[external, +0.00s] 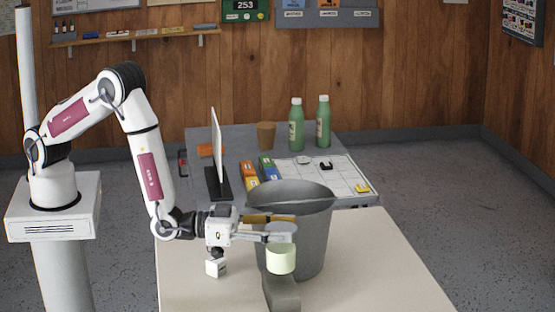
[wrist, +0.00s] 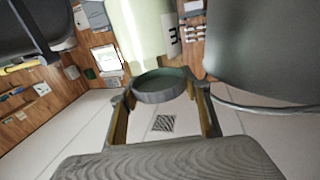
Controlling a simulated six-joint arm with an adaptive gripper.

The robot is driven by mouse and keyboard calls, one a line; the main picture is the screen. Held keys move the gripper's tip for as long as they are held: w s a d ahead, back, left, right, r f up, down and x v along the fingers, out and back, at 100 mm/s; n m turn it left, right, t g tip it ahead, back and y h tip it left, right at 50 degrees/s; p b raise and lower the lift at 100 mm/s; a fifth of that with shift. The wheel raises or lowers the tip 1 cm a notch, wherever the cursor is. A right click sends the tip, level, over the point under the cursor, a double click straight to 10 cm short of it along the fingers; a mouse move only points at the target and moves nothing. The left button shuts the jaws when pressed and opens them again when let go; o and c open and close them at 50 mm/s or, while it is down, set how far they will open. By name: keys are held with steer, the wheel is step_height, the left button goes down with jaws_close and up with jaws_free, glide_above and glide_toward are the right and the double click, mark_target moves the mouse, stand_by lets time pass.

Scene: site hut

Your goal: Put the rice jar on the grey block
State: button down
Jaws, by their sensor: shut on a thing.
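The rice jar (external: 281,259) is pale green with a grey lid and stands upright in the external view. My gripper (external: 281,235) reaches in level from the left and is shut on the jar near its lid. The grey block (external: 283,293) is directly below the jar in that view; I cannot tell whether they touch. In the wrist view, which is upside down, the jar (wrist: 143,25) and its dark lid show between my two fingers (wrist: 163,107). Part of a dark character shows on the jar's label. I cannot make out the block there.
A large grey bucket (external: 313,240) stands close behind the jar and also fills the right of the wrist view (wrist: 265,45). A monitor (external: 216,150), green bottles (external: 296,128) and small boxes are on the far table. The pale table (external: 385,270) is clear to the right.

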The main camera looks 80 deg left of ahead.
steer(key=shift+f, duration=1.85)
steer(key=shift+f, duration=0.1)
steer(key=c, duration=1)
jaws_free()
steer(key=shift+c, duration=0.2)
steer(key=v, duration=1.2)
